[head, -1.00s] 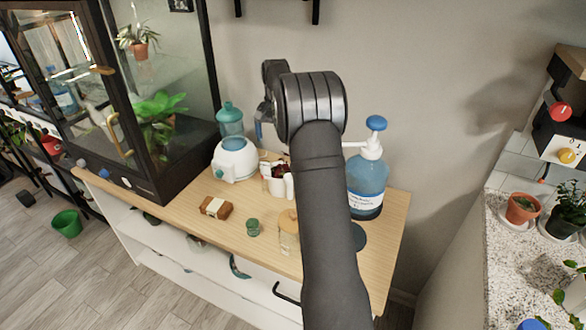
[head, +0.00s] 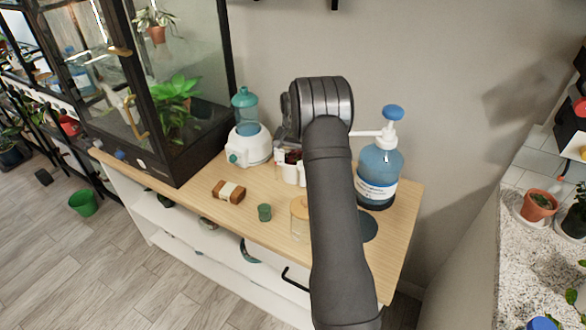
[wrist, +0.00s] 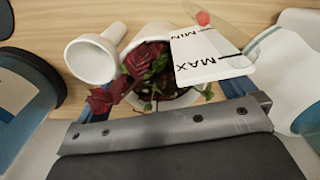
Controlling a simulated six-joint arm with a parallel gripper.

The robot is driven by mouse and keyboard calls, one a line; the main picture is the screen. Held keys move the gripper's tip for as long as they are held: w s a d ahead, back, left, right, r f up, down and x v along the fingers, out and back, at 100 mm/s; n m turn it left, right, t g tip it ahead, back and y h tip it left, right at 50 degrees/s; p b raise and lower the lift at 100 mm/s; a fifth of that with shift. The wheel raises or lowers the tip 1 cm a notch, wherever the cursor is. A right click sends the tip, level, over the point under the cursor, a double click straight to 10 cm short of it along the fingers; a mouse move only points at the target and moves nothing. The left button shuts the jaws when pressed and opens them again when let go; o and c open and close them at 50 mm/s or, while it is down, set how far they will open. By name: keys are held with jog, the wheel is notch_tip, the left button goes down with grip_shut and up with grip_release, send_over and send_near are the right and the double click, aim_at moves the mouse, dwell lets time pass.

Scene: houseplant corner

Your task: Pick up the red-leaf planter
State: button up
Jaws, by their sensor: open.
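The red-leaf planter (head: 291,157) is a small white pot with dark red leaves, standing on the wooden cabinet top, partly hidden by my arm in the head view. In the wrist view its red leaves (wrist: 148,62) and some green stems show just beyond my palm. My gripper (wrist: 162,97) is open, its blue fingers at either side of the plant; whether they touch the pot is not clear. My arm hides the fingers in the head view.
A white cup-like piece (wrist: 92,60) and a MIN/MAX level strip (wrist: 205,52) crowd the planter. A blue pump bottle (head: 378,178) stands right, a white and teal device (head: 248,145) left. A brown block (head: 228,192) and green jar (head: 264,212) sit in front.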

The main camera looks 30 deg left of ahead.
aim_at(293, 160)
notch_tip(293, 160, down, 3)
jog(key=shift+f, duration=0.1)
jog(key=c, duration=1.1)
jog(key=shift+o, duration=0.2)
jog(key=shift+w+r, duration=0.1)
jog(key=shift+r, duration=0.1)
